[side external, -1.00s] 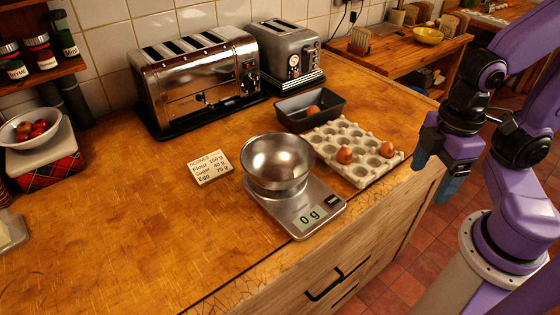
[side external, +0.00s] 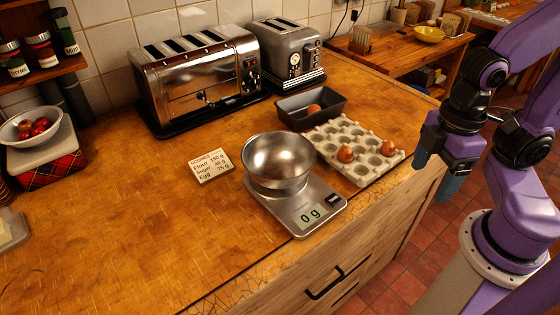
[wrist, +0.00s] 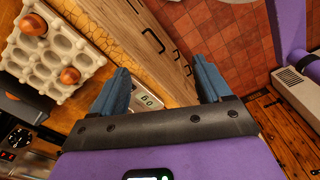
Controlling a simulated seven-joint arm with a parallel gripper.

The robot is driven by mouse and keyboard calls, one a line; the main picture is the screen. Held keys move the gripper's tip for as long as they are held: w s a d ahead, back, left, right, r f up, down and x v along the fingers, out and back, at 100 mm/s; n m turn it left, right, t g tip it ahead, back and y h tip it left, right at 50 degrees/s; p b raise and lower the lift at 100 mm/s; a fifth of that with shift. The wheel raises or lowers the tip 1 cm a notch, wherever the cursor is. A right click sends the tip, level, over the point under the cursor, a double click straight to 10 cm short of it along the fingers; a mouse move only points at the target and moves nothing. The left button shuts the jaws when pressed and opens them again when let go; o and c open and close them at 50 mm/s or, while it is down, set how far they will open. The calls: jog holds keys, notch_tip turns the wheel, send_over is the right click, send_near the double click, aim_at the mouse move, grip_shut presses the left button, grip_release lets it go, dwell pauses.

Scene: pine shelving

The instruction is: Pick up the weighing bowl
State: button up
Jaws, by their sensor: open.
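The weighing bowl (side external: 278,158) is a shiny steel bowl sitting upright on a flat silver kitchen scale (side external: 325,207), whose display reads 0 g. My gripper (side external: 438,176) is beyond the counter's right edge, well right of the bowl and apart from it. Its two blue fingers are spread and empty. In the wrist view my gripper (wrist: 161,66) points down past the counter front toward the floor. Part of the scale (wrist: 148,101) shows there beside the left finger; the bowl cannot be made out in that view.
An egg tray (side external: 341,132) with eggs stands between the bowl and my gripper, with a dark loaf tin (side external: 292,122) behind. A recipe card (side external: 210,166) lies left of the bowl. Two toasters (side external: 195,75) stand at the back.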

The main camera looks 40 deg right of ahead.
aim_at(296, 178)
dwell(0.4)
jog(key=c, duration=0.5)
jog(key=w+f+t+h, duration=0.35)
jog(key=w+t, duration=0.35)
jog(key=w, duration=0.4)
jog(key=w+a+f+n+t+y, duration=0.1)
jog(key=w+a+n+t+y, duration=0.1)
jog(key=a, duration=0.4)
jog(key=w+a+f+n+t+y, duration=0.2)
jog(key=a+y, duration=0.1)
jog(key=a, duration=0.3)
jog(key=shift+x, duration=3.5)
